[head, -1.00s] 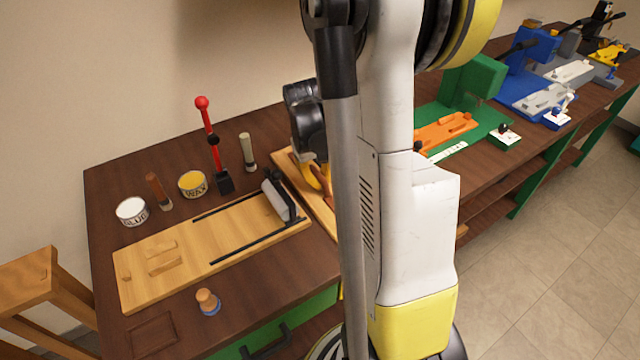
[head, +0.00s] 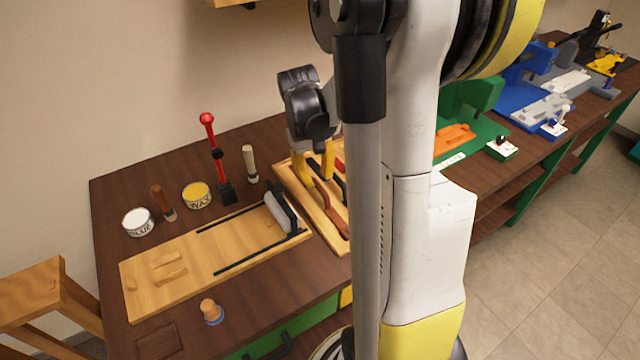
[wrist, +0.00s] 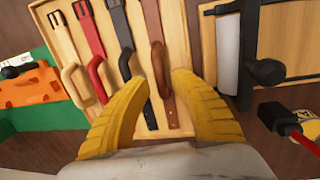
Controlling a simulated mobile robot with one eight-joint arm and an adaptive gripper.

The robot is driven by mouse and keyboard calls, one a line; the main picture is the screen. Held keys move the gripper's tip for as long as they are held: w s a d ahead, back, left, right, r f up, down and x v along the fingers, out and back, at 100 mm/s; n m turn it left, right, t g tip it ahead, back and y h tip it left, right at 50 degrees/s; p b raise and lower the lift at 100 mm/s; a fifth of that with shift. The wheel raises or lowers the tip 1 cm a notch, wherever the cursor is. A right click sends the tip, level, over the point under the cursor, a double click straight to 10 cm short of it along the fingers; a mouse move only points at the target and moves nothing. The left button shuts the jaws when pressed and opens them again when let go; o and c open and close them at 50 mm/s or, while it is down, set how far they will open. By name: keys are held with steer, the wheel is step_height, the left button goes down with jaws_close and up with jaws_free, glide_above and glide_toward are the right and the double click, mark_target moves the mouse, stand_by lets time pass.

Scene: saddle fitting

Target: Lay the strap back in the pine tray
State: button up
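The pine tray (head: 299,206) lies on the dark bench, partly hidden behind my arm in the head view. It also shows in the wrist view (wrist: 179,30). The brown strap (wrist: 158,58) lies in it as the rightmost of the row in the wrist view, with its loop between my fingertips. The strap also shows in the head view (head: 325,206). My gripper (wrist: 162,78) has yellow fingers, spread apart, one on either side of the strap with gaps visible. In the head view my gripper (head: 316,172) is over the tray's far part.
Black (wrist: 119,40), red (wrist: 90,35) and cream (wrist: 64,40) straps lie beside it in the tray. A wooden board (head: 190,262) with black rails and a grey roller is left of the tray. A red-handled lever (head: 215,150) stands behind the board. Glue and wax tins stand further left.

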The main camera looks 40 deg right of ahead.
steer(key=s+a+r+n+t+p, duration=0.15)
steer(key=a+r+t, duration=0.25)
steer(key=a+r, duration=0.85)
steer(key=s+a+n+t+y, duration=0.1)
steer(key=s+a+t, duration=0.3)
steer(key=a, duration=0.8)
steer(key=shift+s+a+r, duration=0.15)
steer(key=shift+s+r, duration=0.1)
steer(key=shift+r, duration=0.1)
steer(key=shift+n, duration=0.25)
